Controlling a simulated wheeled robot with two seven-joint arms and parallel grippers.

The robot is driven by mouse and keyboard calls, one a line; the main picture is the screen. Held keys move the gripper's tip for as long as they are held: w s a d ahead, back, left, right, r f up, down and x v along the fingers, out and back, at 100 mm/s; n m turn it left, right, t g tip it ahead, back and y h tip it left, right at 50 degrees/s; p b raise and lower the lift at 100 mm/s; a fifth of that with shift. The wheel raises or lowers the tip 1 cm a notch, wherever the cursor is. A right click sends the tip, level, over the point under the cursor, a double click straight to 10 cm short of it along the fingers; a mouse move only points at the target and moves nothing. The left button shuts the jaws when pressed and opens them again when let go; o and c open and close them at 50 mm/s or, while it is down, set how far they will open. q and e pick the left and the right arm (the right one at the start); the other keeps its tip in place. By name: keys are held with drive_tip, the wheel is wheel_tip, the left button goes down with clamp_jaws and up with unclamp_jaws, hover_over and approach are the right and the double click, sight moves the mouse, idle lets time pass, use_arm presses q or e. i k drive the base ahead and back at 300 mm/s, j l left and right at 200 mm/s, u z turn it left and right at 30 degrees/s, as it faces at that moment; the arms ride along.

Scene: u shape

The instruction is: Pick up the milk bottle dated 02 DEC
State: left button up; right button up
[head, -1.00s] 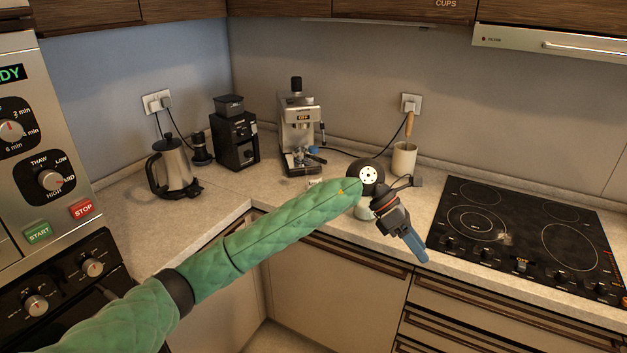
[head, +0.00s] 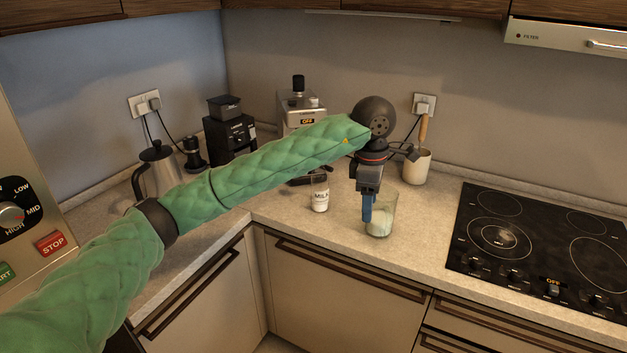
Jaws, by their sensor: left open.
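A small clear bottle (head: 320,194) with a white MILK label stands upright on the counter, left of my left gripper; no date can be read on it. My left gripper (head: 367,214) is open and points down, its blue fingers seen nearly edge-on. It is in front of or beside a clear glass vessel (head: 384,220) with pale contents at the bottom; I cannot tell whether they touch. No date shows on this vessel either. My green left arm crosses the view and hides part of the counter behind. My right gripper is not in view.
A coffee machine (head: 300,107), a grinder (head: 229,137) and a kettle (head: 157,172) stand behind my arm. A mug (head: 416,167) with a wooden-handled utensil stands behind right. A black cooktop (head: 540,245) lies at right. The front counter strip is clear.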

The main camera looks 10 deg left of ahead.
sight(319, 178)
drive_tip(key=i+j+z, duration=0.1)
drive_tip(key=i+j, duration=0.8)
drive_tip(key=l+u, duration=0.1)
